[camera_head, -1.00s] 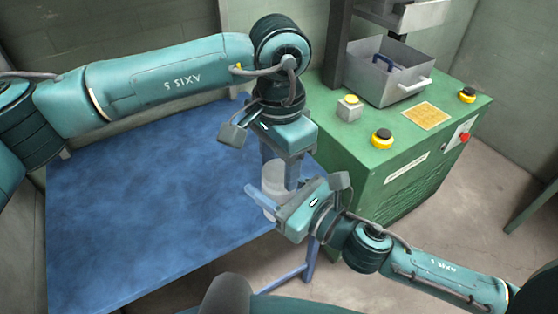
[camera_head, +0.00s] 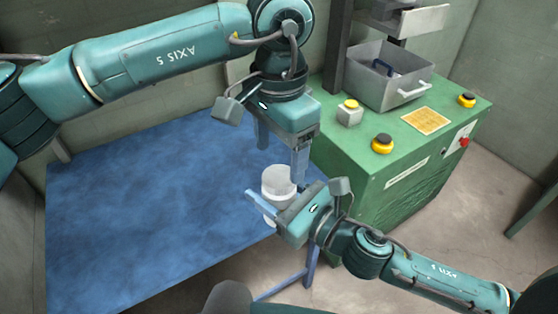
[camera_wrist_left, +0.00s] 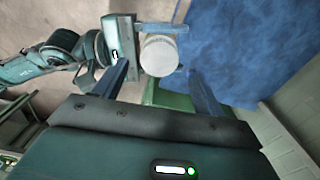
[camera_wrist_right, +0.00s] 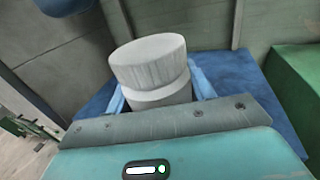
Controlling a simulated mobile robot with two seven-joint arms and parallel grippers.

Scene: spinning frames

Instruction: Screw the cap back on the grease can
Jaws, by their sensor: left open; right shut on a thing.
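The grease can (camera_head: 272,208) is pale grey and upright, and it also shows in the right wrist view (camera_wrist_right: 160,95). Its wide, ridged, light grey cap (camera_head: 278,180) sits on top, level, in the right wrist view (camera_wrist_right: 149,62). How tightly it is threaded cannot be told. My right gripper (camera_head: 277,206) is shut on the can's body below the cap. My left gripper (camera_head: 281,152) points down above the cap, open and empty, its fingers apart from the cap. The left wrist view shows the cap's round top (camera_wrist_left: 159,55) between and beyond the open fingers.
The can is held near the right front edge of the blue table (camera_head: 150,200), whose top is otherwise clear. A green machine (camera_head: 400,160) with yellow buttons, a red knob and a grey metal bin (camera_head: 385,78) stands close on the right.

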